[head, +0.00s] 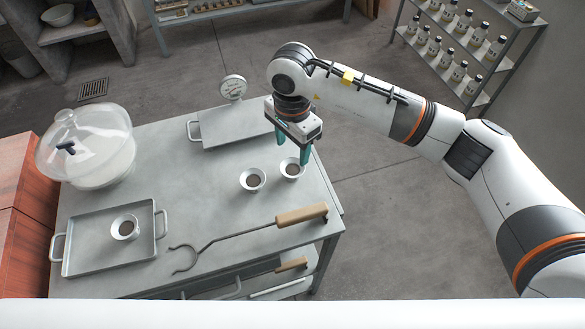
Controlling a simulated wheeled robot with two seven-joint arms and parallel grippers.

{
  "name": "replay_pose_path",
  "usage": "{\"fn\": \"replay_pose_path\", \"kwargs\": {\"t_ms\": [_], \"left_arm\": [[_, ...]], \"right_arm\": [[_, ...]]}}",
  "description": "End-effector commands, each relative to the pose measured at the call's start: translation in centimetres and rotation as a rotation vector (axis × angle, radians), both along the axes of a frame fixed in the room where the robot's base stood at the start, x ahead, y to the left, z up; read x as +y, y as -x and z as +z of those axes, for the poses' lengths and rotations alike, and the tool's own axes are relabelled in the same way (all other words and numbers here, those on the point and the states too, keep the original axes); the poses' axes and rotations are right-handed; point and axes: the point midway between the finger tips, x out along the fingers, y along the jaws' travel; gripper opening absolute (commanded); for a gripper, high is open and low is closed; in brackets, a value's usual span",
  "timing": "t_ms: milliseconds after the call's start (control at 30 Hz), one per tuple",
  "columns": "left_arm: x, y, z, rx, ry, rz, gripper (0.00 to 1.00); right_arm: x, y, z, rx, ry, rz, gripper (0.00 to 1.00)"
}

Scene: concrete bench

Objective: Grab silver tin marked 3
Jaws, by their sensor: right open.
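Three small pale, silvery cup-like tins with dark insides stand on the grey bench (205,190). One tin (252,180) is near the bench's middle, one tin (291,170) is to its right, and one tin (125,228) stands in a metal tray at the left. No number can be read on any of them, so I cannot tell which is marked 3. My right gripper (292,151) points down with its teal fingers apart, at the right-hand tin; one finger shows close to its rim. I cannot tell whether it touches. My left gripper is not in view.
The handled tray (85,257) and a glass-domed stand (88,150) are at the left. A long wooden-handled tool (250,231) lies along the front. A flat metal plate with a dial (233,87) is at the back. A bottle shelf (465,50) stands beyond, right.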

Motion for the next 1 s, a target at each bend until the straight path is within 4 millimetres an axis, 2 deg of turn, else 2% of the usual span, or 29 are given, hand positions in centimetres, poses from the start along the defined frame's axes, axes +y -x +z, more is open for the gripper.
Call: {"fn": "replay_pose_path", "kwargs": {"t_ms": [100,333,600,900,1000], "left_arm": [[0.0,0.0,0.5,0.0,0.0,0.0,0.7],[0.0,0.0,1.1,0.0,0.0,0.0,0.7],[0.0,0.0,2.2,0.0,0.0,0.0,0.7],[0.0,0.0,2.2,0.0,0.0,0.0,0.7],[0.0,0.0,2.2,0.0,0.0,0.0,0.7]], "right_arm": [[0.1,0.1,-1.7,0.004,-0.002,0.0,0.59],[0.0,0.3,-3.4,0.003,-0.002,0.001,0.59],[0.0,0.6,-7.2,0.004,-0.004,-0.001,0.59],[0.0,0.5,-7.8,0.0,-0.004,0.001,0.59],[0.0,0.5,-7.8,0.0,-0.004,0.001,0.44]]}}
